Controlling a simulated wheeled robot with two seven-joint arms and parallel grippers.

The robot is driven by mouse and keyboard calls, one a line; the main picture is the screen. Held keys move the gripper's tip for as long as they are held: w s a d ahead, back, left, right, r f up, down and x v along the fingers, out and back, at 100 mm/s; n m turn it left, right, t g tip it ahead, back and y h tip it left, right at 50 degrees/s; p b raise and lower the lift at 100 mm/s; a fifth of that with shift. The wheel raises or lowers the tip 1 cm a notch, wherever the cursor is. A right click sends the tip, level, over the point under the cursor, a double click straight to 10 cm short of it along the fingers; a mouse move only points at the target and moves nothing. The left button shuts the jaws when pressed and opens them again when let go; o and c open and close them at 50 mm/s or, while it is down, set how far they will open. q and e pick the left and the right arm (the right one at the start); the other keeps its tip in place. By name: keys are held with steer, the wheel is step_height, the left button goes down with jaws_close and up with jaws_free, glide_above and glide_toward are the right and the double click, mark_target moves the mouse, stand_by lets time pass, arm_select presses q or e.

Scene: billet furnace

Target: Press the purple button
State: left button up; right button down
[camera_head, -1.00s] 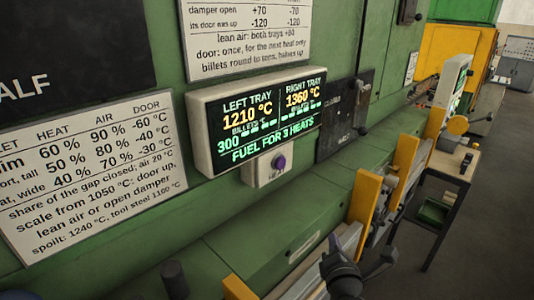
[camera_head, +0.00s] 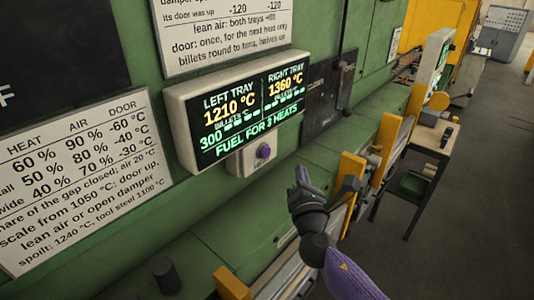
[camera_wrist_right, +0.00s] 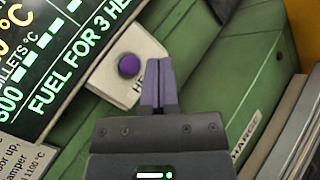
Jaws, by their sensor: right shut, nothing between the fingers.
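The purple button (camera_head: 264,151) sits on a small pale box (camera_head: 243,164) under the display, on the green furnace front. My left gripper is not in view.
The display (camera_head: 240,112) reads left tray 1210 °C, right tray 1360 °C and fuel for 3 heats. A green ledge (camera_head: 225,222) runs below. Yellow posts (camera_head: 347,180) and a small table (camera_head: 437,140) stand to the right. Grey floor is clear at far right.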

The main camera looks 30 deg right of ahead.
mark_target(265, 152)
steer(key=w+a+b, duration=0.1)
steer(key=w+a, duration=0.1)
steer(key=w, duration=0.4)
steer(key=shift+a+b, duration=0.3)
steer(key=shift+b, duration=0.05)
steer(key=shift+w, duration=0.25)
stand_by(1.5)
steer(key=shift+w+a, duration=0.15)
steer(key=shift+w, duration=0.1)
steer(key=shift+w+a+b, duration=0.15)
steer(key=shift+w+b, duration=0.15)
steer(key=shift+b, duration=0.15)
stand_by(0.5)
steer(key=shift+s+d+p, duration=0.3)
steer(key=shift+s+p, duration=0.1)
steer(key=shift+s, duration=0.3)
